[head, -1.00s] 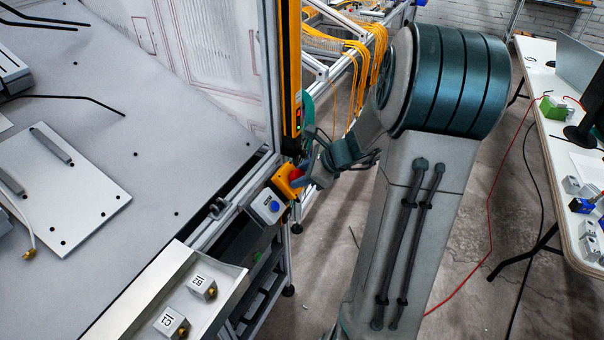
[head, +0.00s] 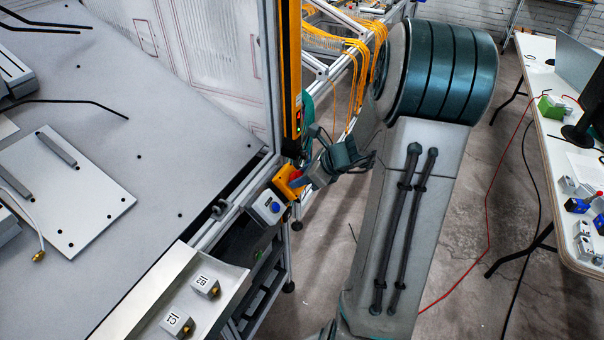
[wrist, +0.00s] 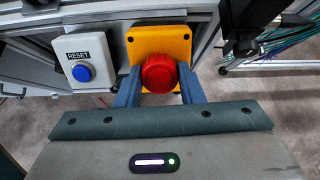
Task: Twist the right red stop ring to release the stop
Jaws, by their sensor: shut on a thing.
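The red stop ring (wrist: 159,73) sits on a yellow box (wrist: 146,41) in the wrist view. In the head view the yellow box (head: 284,182) is fixed to the frame post, with a little red showing beside my gripper. My gripper (wrist: 159,88) has one blue finger on each side of the red ring, and it is shut on the ring. In the head view my gripper (head: 301,179) reaches the box from the right, and my wrist hides part of the ring.
A grey box with a blue RESET button (wrist: 83,72) is just left of the yellow box; it also shows in the head view (head: 268,207). The yellow light curtain bar (head: 291,75) rises above.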

